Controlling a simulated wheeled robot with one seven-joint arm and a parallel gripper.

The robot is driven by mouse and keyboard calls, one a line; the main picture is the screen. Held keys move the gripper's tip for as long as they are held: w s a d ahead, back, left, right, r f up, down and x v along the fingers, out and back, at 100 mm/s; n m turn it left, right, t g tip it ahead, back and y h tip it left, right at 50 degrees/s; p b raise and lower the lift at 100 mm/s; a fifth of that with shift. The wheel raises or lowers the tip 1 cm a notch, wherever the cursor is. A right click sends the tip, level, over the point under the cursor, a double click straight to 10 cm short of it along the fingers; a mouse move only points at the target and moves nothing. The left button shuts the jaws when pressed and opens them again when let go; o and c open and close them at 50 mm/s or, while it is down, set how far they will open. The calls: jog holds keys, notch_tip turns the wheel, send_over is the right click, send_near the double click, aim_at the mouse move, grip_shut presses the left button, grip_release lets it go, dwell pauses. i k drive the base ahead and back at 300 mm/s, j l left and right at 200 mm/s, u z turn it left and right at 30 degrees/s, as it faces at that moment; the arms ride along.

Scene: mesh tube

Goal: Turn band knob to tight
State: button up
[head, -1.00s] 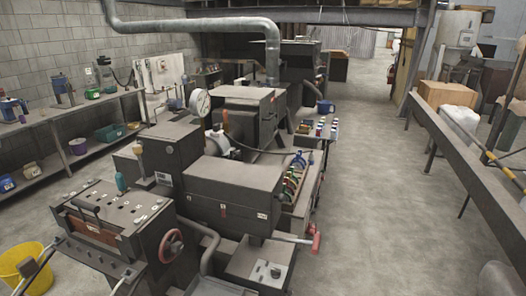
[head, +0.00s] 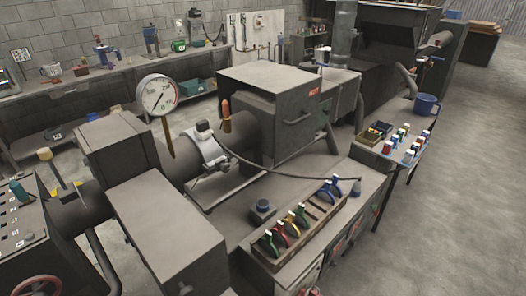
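A pale metal band (head: 214,158) wraps around the grey barrel (head: 236,130) of the machine in the middle of the head view. A small pale fitting with a dark part (head: 204,130) sits on top of the band, and a pale block (head: 206,166) sits on its near side. I cannot tell which part is the band knob or how it is set. A dark cable runs from the band to the right. My gripper is not in view.
A round gauge (head: 158,94) stands left of the band. A grey housing (head: 166,235) is in front. A wooden tray (head: 252,246) of coloured-handled tools lies on the bench at front right. Open floor (head: 450,200) is at the right.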

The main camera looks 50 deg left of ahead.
aim_at(225, 168)
jog(key=i+u, duration=0.25)
jog(key=i, duration=0.35)
jog(key=i+l+u, duration=0.25)
jog(key=i, duration=0.35)
jog(key=i+j+u, duration=0.1)
jog(key=u, duration=0.3)
jog(key=i+u, duration=0.25)
jog(key=u, duration=0.15)
jog(key=i+u, duration=0.15)
jog(key=u, duration=0.3)
jog(key=i+u, duration=0.2)
jog(key=u, duration=0.2)
jog(key=i+l+u, duration=0.1)
jog(key=u, duration=1.25)
jog(key=i+l+u, duration=0.1)
jog(key=u, duration=0.85)
jog(key=l+u, duration=0.1)
jog(key=u, duration=0.85)
jog(key=l+u, duration=0.1)
jog(key=u, duration=0.4)
jog(key=l+u, duration=0.1)
jog(key=u, duration=0.35)
